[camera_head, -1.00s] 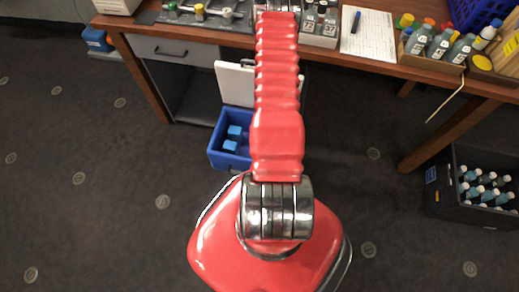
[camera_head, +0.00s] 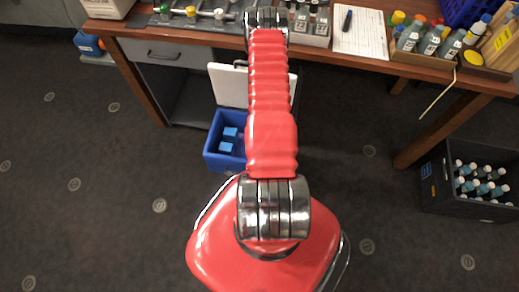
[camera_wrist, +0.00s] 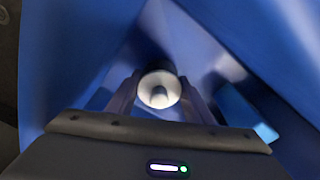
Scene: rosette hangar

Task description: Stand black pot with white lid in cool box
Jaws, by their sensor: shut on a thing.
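The cool box (camera_head: 211,160) is an open blue box on the floor under the table edge, with its white lid (camera_head: 228,84) standing up behind. Its blue inner walls (camera_wrist: 70,45) fill the wrist view. My gripper (camera_wrist: 160,80) is shut on the pot, whose round white lid (camera_wrist: 159,90) shows between the fingers. The pot's black body is mostly hidden below the lid. The pot is inside the box's walls; I cannot tell if it touches the floor. In the head view my arm hides the gripper and pot.
Blue blocks (camera_head: 227,147) lie in the left part of the box. The wooden table (camera_head: 350,58) above carries bottles and a paper sheet (camera_head: 360,33). A dark crate of bottles (camera_head: 470,205) stands on the floor at right. The carpet at left is clear.

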